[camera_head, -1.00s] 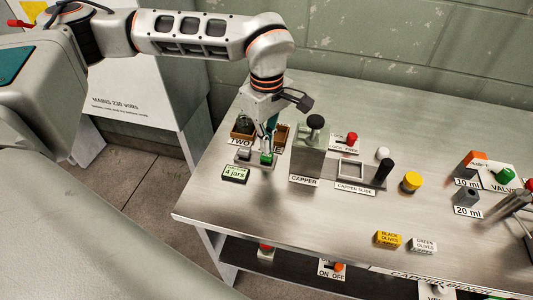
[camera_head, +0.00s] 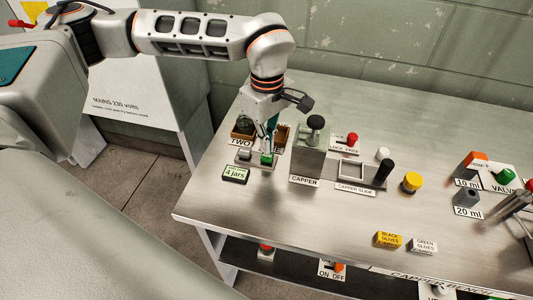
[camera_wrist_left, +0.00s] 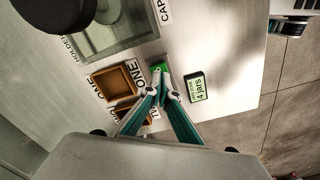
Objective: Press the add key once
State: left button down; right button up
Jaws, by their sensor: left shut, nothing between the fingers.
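A small key unit stands at the left of the bench, with a green key (camera_head: 267,159) and a grey key (camera_head: 244,154) side by side. I cannot read their markings, so I cannot confirm which is the add key. In front is a display (camera_head: 236,175) reading "4 jars"; it also shows in the left wrist view (camera_wrist_left: 196,87). My left gripper (camera_head: 267,150) is shut and empty, pointing down at the green key. In the left wrist view its fingertips (camera_wrist_left: 160,76) are right at the green key (camera_wrist_left: 158,66); I cannot tell whether they touch. My right gripper is not in view.
Wooden holders (camera_wrist_left: 115,82) stand just behind the keys. The capper (camera_head: 309,150) is close on the right, then the capper slide (camera_head: 354,172) and a yellow knob (camera_head: 412,182). The bench front is clear before the display.

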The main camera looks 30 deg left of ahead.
pick_arm(q)
jog(key=shift+f, duration=0.1)
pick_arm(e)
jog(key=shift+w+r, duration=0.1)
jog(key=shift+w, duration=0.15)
pick_arm(q)
jog(key=shift+f, duration=0.25)
jog(key=shift+f+b, duration=0.3)
jog(key=shift+f, duration=0.35)
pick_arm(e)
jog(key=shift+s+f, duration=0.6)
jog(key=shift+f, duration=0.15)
